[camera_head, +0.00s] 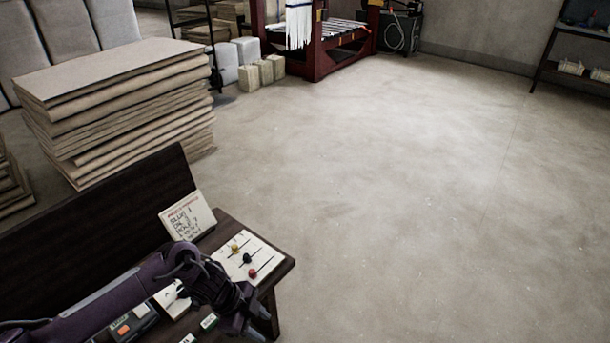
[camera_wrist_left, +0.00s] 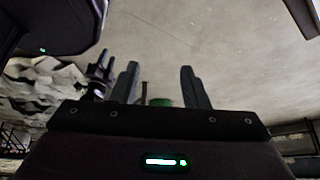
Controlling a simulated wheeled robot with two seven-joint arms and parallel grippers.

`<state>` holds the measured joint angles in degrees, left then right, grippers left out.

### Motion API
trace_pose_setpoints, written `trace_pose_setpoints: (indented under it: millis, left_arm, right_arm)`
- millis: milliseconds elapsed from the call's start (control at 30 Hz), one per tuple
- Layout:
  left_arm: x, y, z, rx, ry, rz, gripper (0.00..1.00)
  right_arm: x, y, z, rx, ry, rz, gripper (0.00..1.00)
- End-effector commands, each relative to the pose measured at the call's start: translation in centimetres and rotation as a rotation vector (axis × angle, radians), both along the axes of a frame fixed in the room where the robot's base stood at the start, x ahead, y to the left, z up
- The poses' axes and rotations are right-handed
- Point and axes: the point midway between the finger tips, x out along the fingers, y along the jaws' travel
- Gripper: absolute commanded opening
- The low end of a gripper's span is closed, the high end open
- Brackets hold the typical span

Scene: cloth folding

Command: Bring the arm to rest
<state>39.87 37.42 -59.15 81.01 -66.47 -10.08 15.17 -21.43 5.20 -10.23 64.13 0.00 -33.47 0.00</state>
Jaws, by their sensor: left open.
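My left arm comes in from the lower left in the head view. My left gripper (camera_head: 243,316) hangs at the right end of a dark wooden desk, low in the picture and near the desk's front edge. In the left wrist view the two fingers of the left gripper (camera_wrist_left: 162,88) stand apart with bare floor behind them, and nothing is held between them. My right gripper does not show in the head view.
The desk (camera_head: 232,221) carries a white panel (camera_head: 262,250) with coloured knobs, a propped written card (camera_head: 188,214) and a grey box (camera_head: 133,322) with an orange button. Stacked boards (camera_head: 115,105) stand behind. The floor (camera_head: 430,190) to the right is clear.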

Motion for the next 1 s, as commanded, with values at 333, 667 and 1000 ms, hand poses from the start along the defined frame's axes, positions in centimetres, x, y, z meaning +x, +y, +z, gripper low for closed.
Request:
trace_pose_setpoints:
  millis: [333, 667, 1000]
  left_arm:
    - [2.1, -2.8, -3.5, -0.162, 0.000, 0.325, 0.41]
    - [-6.8, 3.6, -16.9, -0.099, 0.102, 1.023, 0.41]
    - [-28.1, 10.6, -24.7, 0.234, 0.236, 1.414, 0.41]
  right_arm:
    - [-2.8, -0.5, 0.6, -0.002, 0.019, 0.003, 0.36]
    - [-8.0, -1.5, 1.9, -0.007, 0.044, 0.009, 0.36]
    - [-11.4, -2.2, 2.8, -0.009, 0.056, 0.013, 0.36]
